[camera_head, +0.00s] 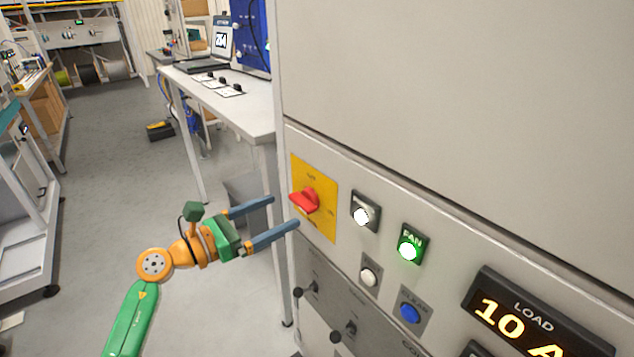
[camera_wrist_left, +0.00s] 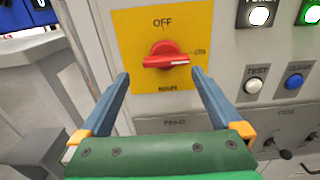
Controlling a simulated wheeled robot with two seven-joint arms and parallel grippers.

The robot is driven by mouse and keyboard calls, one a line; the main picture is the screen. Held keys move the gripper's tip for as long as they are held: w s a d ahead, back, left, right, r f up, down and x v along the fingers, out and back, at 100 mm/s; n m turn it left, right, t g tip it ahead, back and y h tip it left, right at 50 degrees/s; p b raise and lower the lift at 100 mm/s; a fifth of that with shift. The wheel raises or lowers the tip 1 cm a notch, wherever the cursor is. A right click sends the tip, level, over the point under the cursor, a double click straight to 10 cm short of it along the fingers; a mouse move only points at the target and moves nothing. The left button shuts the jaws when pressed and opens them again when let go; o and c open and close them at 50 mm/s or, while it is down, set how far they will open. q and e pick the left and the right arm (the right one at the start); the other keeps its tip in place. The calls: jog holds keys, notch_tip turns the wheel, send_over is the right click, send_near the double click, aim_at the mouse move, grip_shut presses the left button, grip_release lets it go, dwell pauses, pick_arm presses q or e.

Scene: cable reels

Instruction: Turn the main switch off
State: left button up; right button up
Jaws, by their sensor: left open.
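The main switch is a red rotary knob (camera_head: 305,201) on a yellow plate (camera_head: 328,212) at the left end of a grey panel. In the left wrist view, the knob (camera_wrist_left: 166,58) has its bar lying roughly level, with a white mark at its right end toward the "ON" label; "OFF" is printed above it. My left gripper (camera_head: 285,213) is open, its two blue fingers pointing at the plate. In the left wrist view the fingertips (camera_wrist_left: 160,76) stand to either side of the knob and slightly below it, with nothing between them. My right gripper is not in view.
Right of the plate are a lit white button (camera_head: 362,214), a lit green FAN button (camera_head: 409,249), a white button (camera_head: 369,277), a blue button (camera_head: 410,312) and a LOAD display (camera_head: 520,322). A workbench (camera_head: 235,100) stands behind. Open floor (camera_head: 110,170) lies to the left.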

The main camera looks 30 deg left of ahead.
aim_at(297, 205)
pick_arm(q)
jog(key=shift+w+d+r+p, duration=0.35)
jog(key=shift+w+d, duration=0.05)
jog(key=shift+d, duration=0.15)
jog(key=shift+w+d+r+p, duration=0.3)
jog(key=shift+w+d+r, duration=0.05)
jog(key=shift+d, duration=0.2)
jog(key=shift+w+d+f, duration=0.15)
jog(key=shift+w, duration=0.35)
jog(key=shift+w+d+f, duration=0.1)
jog(key=shift+w+f, duration=0.05)
jog(key=shift+w, duration=0.35)
jog(key=shift+w+f, duration=0.2)
jog(key=shift+w, duration=0.05)
jog(key=shift+s, duration=0.1)
jog(key=c, duration=1.1)
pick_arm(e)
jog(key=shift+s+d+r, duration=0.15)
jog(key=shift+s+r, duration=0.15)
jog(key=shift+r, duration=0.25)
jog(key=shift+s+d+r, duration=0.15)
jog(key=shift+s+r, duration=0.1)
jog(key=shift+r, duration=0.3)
